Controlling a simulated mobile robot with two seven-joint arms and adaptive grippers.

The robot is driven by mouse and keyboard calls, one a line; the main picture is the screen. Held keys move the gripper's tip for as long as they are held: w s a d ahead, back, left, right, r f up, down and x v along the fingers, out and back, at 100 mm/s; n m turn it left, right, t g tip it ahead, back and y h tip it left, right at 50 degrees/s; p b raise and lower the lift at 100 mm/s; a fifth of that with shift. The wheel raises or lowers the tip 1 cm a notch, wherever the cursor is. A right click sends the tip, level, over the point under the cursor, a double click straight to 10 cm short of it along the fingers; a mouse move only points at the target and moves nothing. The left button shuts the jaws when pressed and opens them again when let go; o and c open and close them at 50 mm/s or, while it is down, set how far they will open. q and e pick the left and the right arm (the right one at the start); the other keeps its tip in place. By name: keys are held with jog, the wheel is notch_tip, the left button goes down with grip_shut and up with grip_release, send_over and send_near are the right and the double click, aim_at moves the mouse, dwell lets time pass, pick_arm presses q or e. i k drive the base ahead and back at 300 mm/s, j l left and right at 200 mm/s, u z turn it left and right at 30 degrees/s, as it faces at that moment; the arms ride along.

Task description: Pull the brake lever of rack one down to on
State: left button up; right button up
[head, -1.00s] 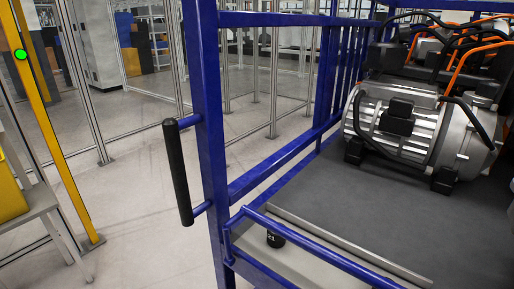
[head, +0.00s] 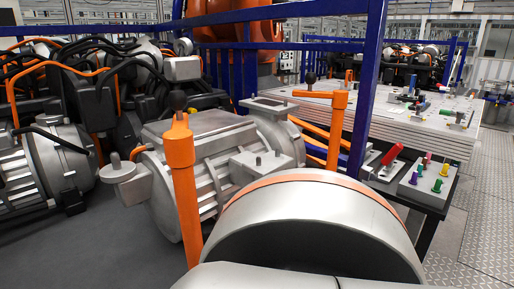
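I cannot make out the brake lever in the head view. A blue rack frame (head: 368,95) shows, with a post at right of centre and a long bar along the top. Behind and beside it are grey drive units, one (head: 215,165) in the middle and another (head: 55,165) at the left. Two orange uprights with dark knobs stand near the middle unit, one in front (head: 182,175) and one farther right (head: 337,125). Whether either belongs to a brake cannot be told. Neither of my grippers is in view.
An orange machine (head: 235,25) stands behind the rack. Patterned floor (head: 490,215) is free at the far right.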

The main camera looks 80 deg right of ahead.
aim_at(393, 153)
jog(key=z, duration=3.1)
